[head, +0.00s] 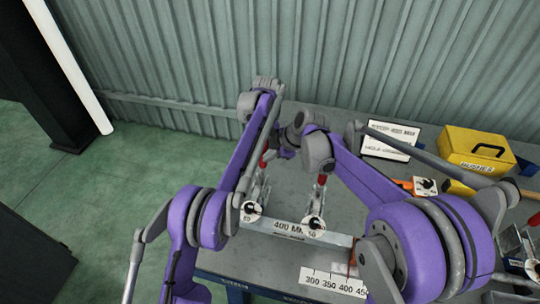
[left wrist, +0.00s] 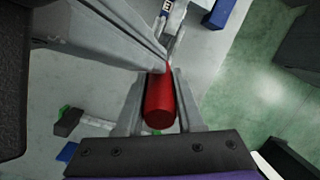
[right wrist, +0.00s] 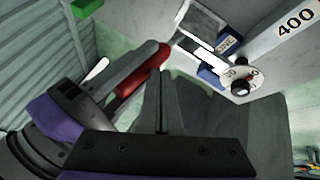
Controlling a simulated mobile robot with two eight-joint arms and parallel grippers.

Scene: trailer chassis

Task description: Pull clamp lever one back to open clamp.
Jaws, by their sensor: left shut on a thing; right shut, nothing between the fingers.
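The red clamp lever handle (left wrist: 160,102) sits between the fingers of my left gripper (left wrist: 157,88), which is shut on it in the left wrist view. In the head view this red handle (head: 264,160) shows at the left clamp, partly covered by my arm. My right gripper (right wrist: 161,76) is shut and empty; in the right wrist view its fingertips are close beside a red handle (right wrist: 138,72). Whether they touch it, I cannot tell. A second clamp with a red lever (head: 321,181) stands to the right in the head view.
A 400 mm bar (head: 292,229) lies between two round dials (head: 251,209) and (head: 315,225). A scale plate (head: 333,282) is at the bench's front. A yellow case (head: 474,150) and white sign boards (head: 390,140) stand at the right. A corrugated wall (head: 300,55) is behind.

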